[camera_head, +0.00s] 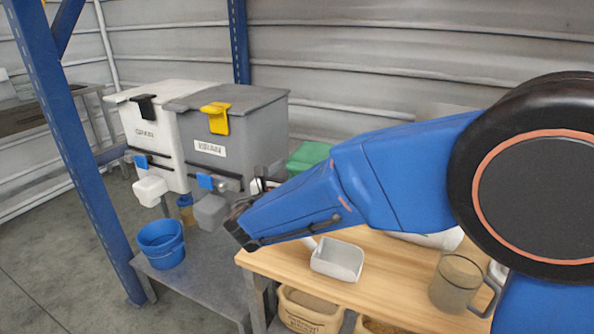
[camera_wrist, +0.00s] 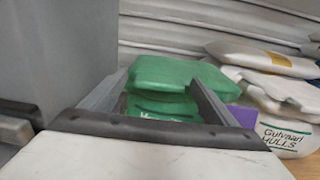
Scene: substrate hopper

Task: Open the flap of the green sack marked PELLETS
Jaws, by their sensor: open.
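A green sack (camera_wrist: 172,75) shows in the wrist view, seen between and beyond my two grey fingers. Its upper green part bulges over a lower green part with white lettering, which is mostly hidden, so I cannot read PELLETS. In the head view a bit of green (camera_head: 308,154) shows behind my blue arm. My gripper (camera_wrist: 155,88) is open, with nothing visible between its fingers but the view of the sack beyond. I cannot tell how far the fingertips are from the sack. In the head view my arm hides most of the gripper.
A grey hopper (camera_head: 235,130) and a white hopper (camera_head: 150,125) stand left of my gripper. A white scoop (camera_head: 338,260) and a jug (camera_head: 457,283) stand on the wooden bench (camera_head: 385,290). White sacks (camera_wrist: 275,100) and something purple lie right of the green sack. A blue bucket (camera_head: 162,245) stands lower left.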

